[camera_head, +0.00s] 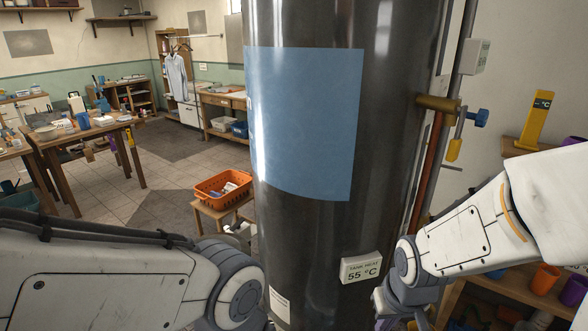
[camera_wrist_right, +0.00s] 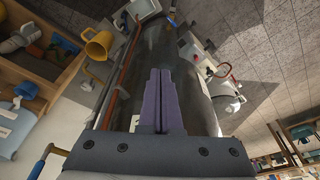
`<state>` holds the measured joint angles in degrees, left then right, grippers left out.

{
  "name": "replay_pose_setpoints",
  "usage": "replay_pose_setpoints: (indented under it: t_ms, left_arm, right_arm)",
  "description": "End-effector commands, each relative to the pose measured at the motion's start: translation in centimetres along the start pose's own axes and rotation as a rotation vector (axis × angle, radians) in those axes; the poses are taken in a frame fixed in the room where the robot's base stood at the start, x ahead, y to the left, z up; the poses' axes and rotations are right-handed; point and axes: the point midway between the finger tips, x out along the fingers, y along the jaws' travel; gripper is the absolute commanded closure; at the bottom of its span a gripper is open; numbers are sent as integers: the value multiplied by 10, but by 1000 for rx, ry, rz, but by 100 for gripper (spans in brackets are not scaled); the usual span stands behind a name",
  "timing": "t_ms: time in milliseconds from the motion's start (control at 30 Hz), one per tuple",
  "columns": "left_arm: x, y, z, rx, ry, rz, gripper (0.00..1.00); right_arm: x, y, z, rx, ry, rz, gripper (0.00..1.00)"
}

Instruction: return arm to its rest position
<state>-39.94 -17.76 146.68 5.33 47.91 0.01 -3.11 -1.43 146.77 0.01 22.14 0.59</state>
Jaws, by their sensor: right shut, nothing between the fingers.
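My right gripper (camera_wrist_right: 160,72) is shut and empty in the right wrist view, its two purple fingers pressed together in front of the dark tank. In the head view my right arm (camera_head: 470,238) comes in from the right and bends down beside the tank's lower right; its fingers do not show there. My left arm (camera_head: 120,275) lies across the lower left of the head view, and its gripper is out of sight. The tall dark metal tank (camera_head: 305,235) stands in the middle, with a blue panel and a white label reading 55 °C (camera_head: 361,268).
A pipe with a brass valve and blue handle (camera_head: 480,117) runs along the tank's right side. A shelf with orange and purple cups (camera_head: 544,279) is behind my right arm. An orange basket (camera_head: 222,188) sits on a stool left of the tank. Open tiled floor lies beyond.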

Motion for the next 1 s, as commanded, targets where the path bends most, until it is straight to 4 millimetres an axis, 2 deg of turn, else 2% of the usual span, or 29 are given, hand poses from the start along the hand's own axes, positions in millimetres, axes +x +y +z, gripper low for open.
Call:
replay_pose_setpoints:
  t_ms: [167, 367, 600, 700, 800, 1000]
  left_arm:
    - [0, 0, 0, 0, 0, 0, 50]
    - [0, 0, 0, 0, 0, 0, 50]
    - [0, 0, 0, 0, 0, 0, 50]
    - [0, 0, 0, 0, 0, 0, 50]
    - [0, 0, 0, 0, 0, 0, 50]
    - [0, 0, 0, 0, 0, 0, 50]
  right_arm:
    - [-12, -31, 10, -98, -25, -31, 100]
    - [-31, -70, 32, -237, -65, -70, 100]
    - [-63, -116, 81, -464, -136, -126, 100]
    - [-74, -126, 99, -540, -164, -141, 100]
    - [-79, -128, 109, -576, -179, -147, 100]
    - [-80, -128, 111, -582, -184, -148, 100]
